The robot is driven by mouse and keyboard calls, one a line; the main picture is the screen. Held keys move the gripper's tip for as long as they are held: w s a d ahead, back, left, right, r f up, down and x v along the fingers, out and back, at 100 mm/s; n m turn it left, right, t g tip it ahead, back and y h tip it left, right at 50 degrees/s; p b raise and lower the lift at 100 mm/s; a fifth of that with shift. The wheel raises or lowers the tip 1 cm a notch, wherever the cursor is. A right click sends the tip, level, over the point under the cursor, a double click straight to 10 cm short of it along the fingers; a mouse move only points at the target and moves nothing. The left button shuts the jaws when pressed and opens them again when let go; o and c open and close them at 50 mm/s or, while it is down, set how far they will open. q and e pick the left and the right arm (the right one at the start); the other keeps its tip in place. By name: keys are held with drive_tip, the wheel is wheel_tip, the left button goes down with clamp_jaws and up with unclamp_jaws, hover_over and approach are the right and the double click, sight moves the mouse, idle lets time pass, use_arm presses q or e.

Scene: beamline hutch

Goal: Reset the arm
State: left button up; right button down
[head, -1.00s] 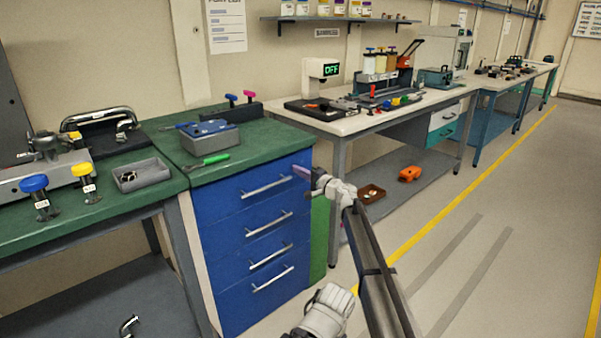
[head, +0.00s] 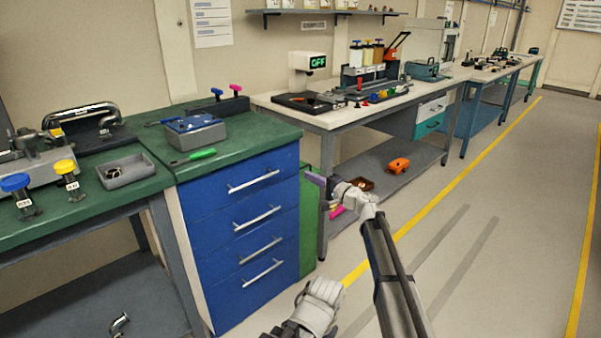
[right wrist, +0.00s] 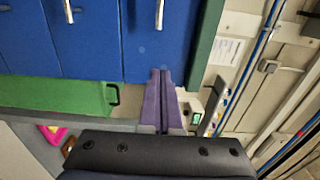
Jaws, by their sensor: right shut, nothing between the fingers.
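My right gripper (head: 321,183) is in the head view, beside the right end of the blue drawer cabinet (head: 228,239). Its purple fingers (right wrist: 161,100) show in the right wrist view, closed together with nothing between them. Behind them in that view are the blue drawer fronts (right wrist: 88,40) and a green panel (right wrist: 65,94). The fingers seem apart from the cabinet, though the exact gap is hard to tell. My left gripper is not in view; a white joint of my own arm shows at the bottom.
A green worktop (head: 240,140) bears a grey box (head: 195,130) and a green-handled screwdriver (head: 192,156). A pale bench (head: 335,118) stands behind, with an orange object (head: 398,165) on its lower shelf. The floor at right is clear, with yellow lines (head: 440,195).

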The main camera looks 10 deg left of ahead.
drive_tip(key=shift+v, duration=0.8)
drive_tip(key=s+d+f+n+g+h, duration=0.3)
drive_tip(key=s+d+f, duration=0.3)
drive_tip(key=s, duration=0.4)
drive_tip(key=s+d+f+n+g+h, duration=0.3)
drive_tip(key=s+d+f, duration=0.1)
drive_tip(key=s+f, duration=0.5)
drive_tip(key=s+d+f+n+g+h, duration=0.1)
drive_tip(key=s+d+f+g+h, duration=0.2)
drive_tip(key=s+d, duration=0.65)
drive_tip(key=s+d+f+g+h, duration=0.1)
drive_tip(key=s+d+f+h, duration=0.4)
drive_tip(key=s+d, duration=0.5)
drive_tip(key=s+a+r+n+h, duration=0.15)
drive_tip(key=s+a+n, duration=0.35)
drive_tip(key=a, duration=0.6)
wheel_tip(320, 180, up, 30)
drive_tip(key=m+p, duration=0.1)
drive_tip(key=p, duration=2.9)
drive_tip(key=shift+s+a+g+p, duration=0.2)
drive_tip(key=shift+s+g+p, duration=0.1)
drive_tip(key=shift+s+g, duration=0.15)
drive_tip(key=shift+r, duration=0.1)
